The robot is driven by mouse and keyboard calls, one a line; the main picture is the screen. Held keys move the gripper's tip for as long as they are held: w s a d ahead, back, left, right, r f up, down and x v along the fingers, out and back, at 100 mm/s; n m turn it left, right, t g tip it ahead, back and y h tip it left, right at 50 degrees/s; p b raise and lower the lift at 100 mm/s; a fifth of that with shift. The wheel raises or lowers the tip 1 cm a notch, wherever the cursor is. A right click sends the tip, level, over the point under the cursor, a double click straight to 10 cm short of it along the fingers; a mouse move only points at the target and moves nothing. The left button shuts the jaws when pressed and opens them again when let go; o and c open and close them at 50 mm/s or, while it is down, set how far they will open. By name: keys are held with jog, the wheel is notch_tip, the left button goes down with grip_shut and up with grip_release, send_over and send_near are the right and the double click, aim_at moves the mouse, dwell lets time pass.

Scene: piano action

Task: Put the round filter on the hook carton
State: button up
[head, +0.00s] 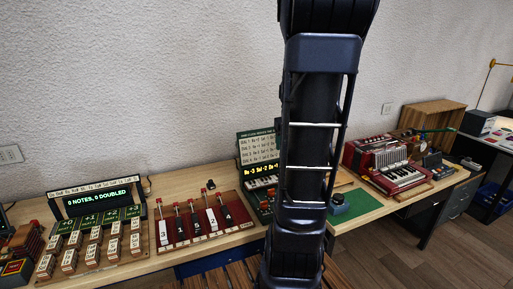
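I cannot make out the round filter or the hook carton for certain in the head view. My dark arm stands upright through the middle of the picture and hides part of the bench behind it. My gripper does not show in this view. A small dark round piece (337,199) sits on a green square mat (357,205) just right of my arm, and I cannot tell what it is.
A long wooden bench (205,190) runs along the wall. It carries a lit display (98,196), numbered blocks (92,255), a red lever board (206,222) and a red accordion (390,165). A wooden crate (428,114) stands at the back right. Wooden floor (440,240) is clear at the front right.

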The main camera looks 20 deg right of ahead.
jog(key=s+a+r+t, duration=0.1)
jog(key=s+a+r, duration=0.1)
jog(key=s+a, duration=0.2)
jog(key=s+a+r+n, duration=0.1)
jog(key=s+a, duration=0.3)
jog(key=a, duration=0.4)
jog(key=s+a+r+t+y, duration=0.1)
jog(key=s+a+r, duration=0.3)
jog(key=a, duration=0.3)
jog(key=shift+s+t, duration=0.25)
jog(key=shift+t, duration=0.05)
